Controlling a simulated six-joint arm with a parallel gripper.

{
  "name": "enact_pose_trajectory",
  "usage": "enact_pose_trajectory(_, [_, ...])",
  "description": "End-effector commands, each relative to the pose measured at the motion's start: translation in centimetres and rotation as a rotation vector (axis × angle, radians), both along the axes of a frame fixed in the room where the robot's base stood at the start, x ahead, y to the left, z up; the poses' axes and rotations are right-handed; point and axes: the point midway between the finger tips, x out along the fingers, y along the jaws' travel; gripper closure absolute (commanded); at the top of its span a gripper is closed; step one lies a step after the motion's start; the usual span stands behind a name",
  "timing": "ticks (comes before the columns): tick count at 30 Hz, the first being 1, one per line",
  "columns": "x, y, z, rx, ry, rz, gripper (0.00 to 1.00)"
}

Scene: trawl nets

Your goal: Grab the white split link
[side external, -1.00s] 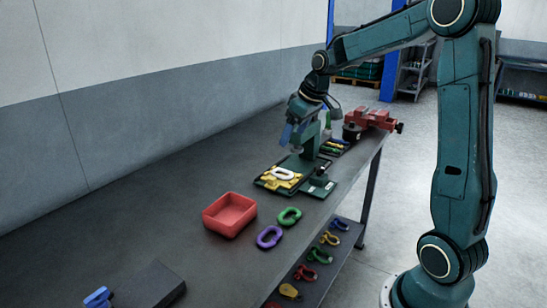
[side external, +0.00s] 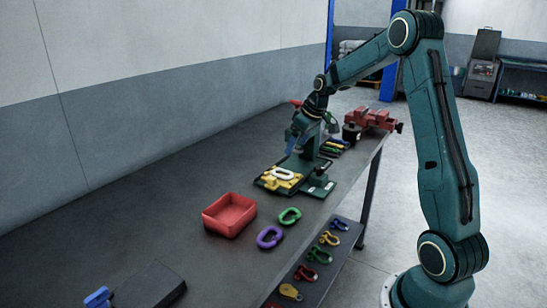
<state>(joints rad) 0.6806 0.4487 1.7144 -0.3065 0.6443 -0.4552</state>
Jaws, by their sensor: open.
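The white split link (side external: 284,173) is a pale oval ring lying on a yellow fixture (side external: 270,182) on a dark green base plate. My gripper (side external: 291,150) has blue fingers and is above and slightly right of the link in the picture, apart from it. It is open and appears empty. The fingertips are small and partly lost against the green press behind them.
A green press (side external: 316,165) stands close right of the fixture. A red tray (side external: 229,214), a green link (side external: 290,216) and a purple link (side external: 270,237) lie nearer. A red vice (side external: 372,118) stands behind.

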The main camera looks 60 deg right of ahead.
Motion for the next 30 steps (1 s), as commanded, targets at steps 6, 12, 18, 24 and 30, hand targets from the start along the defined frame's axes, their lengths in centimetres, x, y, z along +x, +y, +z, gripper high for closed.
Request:
enact_pose_trajectory(6, [1.2, 0.1, -3.2, 0.002, 0.003, 0.001, 0.26])
enact_pose_trajectory(12, [2.1, 0.0, -5.2, 0.000, 0.002, 0.001, 0.26])
enact_pose_trajectory(18, [2.4, 0.0, -5.7, -0.002, 0.000, 0.000, 0.26])
enact_pose_trajectory(24, [2.5, 0.0, -6.0, -0.001, 0.001, 0.001, 0.26])
enact_pose_trajectory(30, [3.1, 0.0, -7.6, 0.000, 0.002, 0.001, 0.26])
